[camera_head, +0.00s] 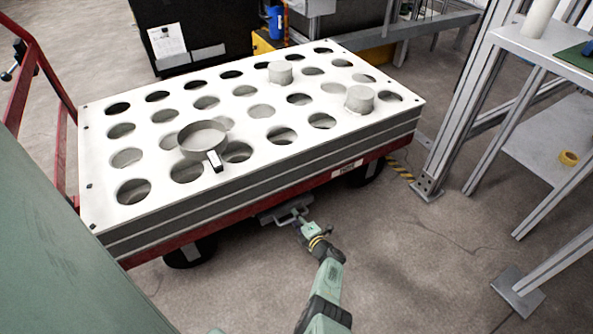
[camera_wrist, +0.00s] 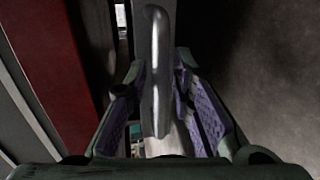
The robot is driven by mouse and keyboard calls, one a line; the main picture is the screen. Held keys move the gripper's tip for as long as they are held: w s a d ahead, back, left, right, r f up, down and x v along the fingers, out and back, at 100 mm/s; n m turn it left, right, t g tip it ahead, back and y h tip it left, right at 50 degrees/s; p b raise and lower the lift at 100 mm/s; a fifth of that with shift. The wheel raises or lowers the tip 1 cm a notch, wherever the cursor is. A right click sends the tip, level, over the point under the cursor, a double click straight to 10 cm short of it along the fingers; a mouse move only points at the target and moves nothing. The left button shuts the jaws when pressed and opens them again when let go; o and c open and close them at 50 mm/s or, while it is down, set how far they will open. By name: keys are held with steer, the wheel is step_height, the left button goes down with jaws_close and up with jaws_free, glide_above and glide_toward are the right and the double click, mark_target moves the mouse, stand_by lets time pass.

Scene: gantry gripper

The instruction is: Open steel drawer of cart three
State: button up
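The cart (camera_head: 250,190) has a red frame and a white top plate full of round holes. A grey drawer with a handle (camera_head: 288,211) shows low under the red side rail; it looks little or not at all pulled out. My gripper (camera_head: 298,222) is at this handle. In the wrist view the grey metal handle (camera_wrist: 157,75) stands between the two purple-padded fingers of my gripper (camera_wrist: 161,62). The fingers are apart, with gaps showing beside the handle. Most of the drawer is hidden under the cart.
A ring-shaped metal part (camera_head: 203,140) and two short cylinders (camera_head: 280,72) (camera_head: 360,99) are on the top plate. A small label (camera_head: 347,168) is on the red rail. A metal frame table (camera_head: 540,50) stands at the right. The floor (camera_head: 420,260) before the cart is clear.

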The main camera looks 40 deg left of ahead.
jaws_close()
stand_by(0.6)
steer(key=f+p+v, duration=0.2)
steer(key=p+v, duration=0.2)
steer(key=v, duration=0.8)
steer(key=d+f+p+v, duration=0.1)
steer(key=f+p+v, duration=0.2)
steer(key=v, duration=1)
steer(key=p, duration=0.2)
steer(key=shift+s+p, duration=0.3)
steer(key=shift+f, duration=0.15)
steer(key=shift+o, duration=1.4)
jaws_free()
